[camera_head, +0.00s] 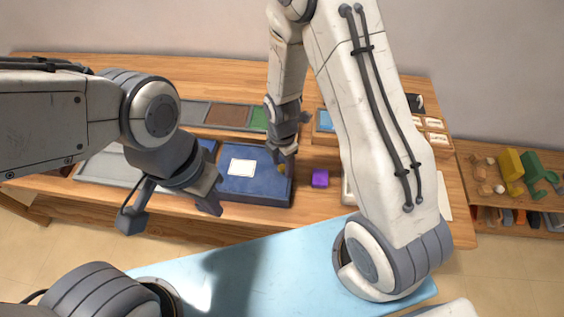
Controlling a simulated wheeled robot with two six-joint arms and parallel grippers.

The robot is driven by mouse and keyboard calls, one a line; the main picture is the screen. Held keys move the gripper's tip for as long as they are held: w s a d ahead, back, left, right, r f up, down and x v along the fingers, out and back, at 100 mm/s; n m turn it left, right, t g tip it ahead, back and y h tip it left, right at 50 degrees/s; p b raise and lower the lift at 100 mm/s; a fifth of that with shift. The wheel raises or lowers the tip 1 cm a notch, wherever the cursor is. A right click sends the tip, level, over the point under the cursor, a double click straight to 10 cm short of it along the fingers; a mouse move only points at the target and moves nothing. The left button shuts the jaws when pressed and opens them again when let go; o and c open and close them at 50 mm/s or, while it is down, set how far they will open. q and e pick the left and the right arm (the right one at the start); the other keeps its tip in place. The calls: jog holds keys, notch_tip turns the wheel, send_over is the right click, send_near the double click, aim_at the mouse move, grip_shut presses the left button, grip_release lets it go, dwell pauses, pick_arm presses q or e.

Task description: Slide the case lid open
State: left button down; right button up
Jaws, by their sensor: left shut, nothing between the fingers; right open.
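A dark blue case lid (258,187) lies flat on the wooden table, with a white card or label (241,167) on top. A small yellow piece (281,169) shows at the lid's right side. My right gripper (287,166) points down at that side, close to the yellow piece; it is open, and I cannot tell whether it touches. My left gripper (211,203) is shut and empty, in front of the lid's left part. My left wrist hides part of the blue case to the left.
A purple block (320,178) stands just right of the case. Grey, brown and green panels (228,115) lie behind it. A grey tray (108,168) is at left. A side shelf at right holds yellow and green pieces (511,165).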

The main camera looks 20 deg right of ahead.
jog(key=shift+c, duration=0.4)
grip_shut()
dwell(1.0)
